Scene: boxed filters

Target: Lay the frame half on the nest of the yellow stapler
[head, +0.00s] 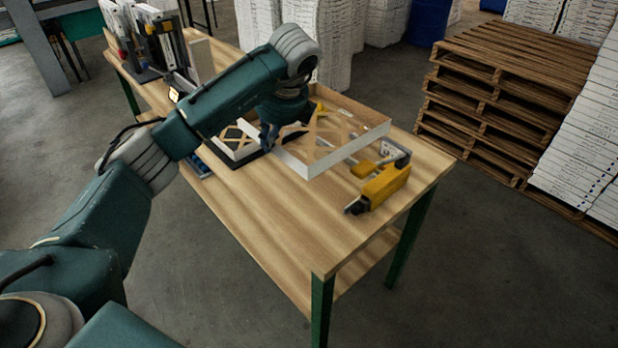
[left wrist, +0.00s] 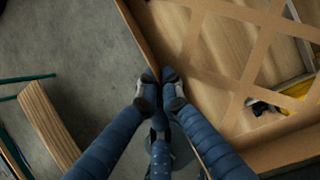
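The frame half (head: 352,146), an open cardboard tray with a lattice floor and white outer walls, appears raised above the workbench. My left gripper (head: 268,136) is at its near left wall. In the left wrist view the fingertips (left wrist: 160,76) are closed on the brown wall of the frame half (left wrist: 205,75). A yellow stapler (head: 384,184) with a black nose lies on the bench, right of and below the frame half. A second lattice piece with a dark border (head: 238,152) lies to the left, partly hidden by my arm. The nest cannot be made out clearly. My right gripper is out of view.
The wooden workbench (head: 285,225) is bare at its near end. A rack with upright items (head: 155,38) stands at its far left end. Stacked pallets (head: 500,85) and white box stacks (head: 590,130) stand on the floor to the right.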

